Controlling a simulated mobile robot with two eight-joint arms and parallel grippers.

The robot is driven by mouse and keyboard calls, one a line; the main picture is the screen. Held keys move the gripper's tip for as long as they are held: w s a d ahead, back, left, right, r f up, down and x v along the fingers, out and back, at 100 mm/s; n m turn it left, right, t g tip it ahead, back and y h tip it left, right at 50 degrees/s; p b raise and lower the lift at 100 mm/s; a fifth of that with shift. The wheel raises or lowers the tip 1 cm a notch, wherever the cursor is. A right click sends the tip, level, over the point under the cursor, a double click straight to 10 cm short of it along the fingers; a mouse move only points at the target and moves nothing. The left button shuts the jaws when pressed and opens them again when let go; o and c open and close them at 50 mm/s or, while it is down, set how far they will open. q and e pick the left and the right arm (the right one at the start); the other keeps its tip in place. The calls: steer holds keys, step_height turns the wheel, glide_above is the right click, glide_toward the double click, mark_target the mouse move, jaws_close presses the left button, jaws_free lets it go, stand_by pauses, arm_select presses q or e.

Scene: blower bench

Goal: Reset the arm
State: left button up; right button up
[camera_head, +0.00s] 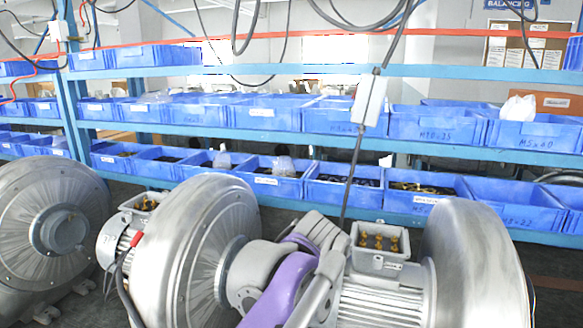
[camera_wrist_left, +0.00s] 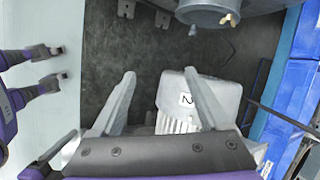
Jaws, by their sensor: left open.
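In the head view one of my arms, purple and pale grey (camera_head: 284,279), reaches up from the bottom middle among the blowers; its fingertips are hard to make out there. In the left wrist view my left gripper (camera_wrist_left: 161,85) shows two grey fingers spread wide apart, with nothing held between them. A light grey motor housing with a "2" label (camera_wrist_left: 215,92) lies beyond the right finger, which covers part of it. My right gripper cannot be made out in either view.
Large silver blowers stand at left (camera_head: 45,235), middle (camera_head: 190,250) and right (camera_head: 475,255). An open terminal box (camera_head: 380,247) with brass fittings sits beside the arm. Blue bins (camera_head: 340,190) fill the shelves behind; a cable-hung grey box (camera_head: 369,100) hangs in front.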

arm_select(q)
steer(key=s+a+f+n+h, duration=0.1)
steer(key=s+a+f+n, duration=0.3)
steer(key=a+f+n, duration=0.45)
steer(key=s+a+f+n+h, duration=0.1)
steer(key=s+a+f+n, duration=0.8)
steer(key=s+f, duration=0.4)
steer(key=shift+s+f+t+h, duration=0.25)
steer(key=shift+s+t+h, duration=0.05)
steer(key=shift+s+t, duration=0.1)
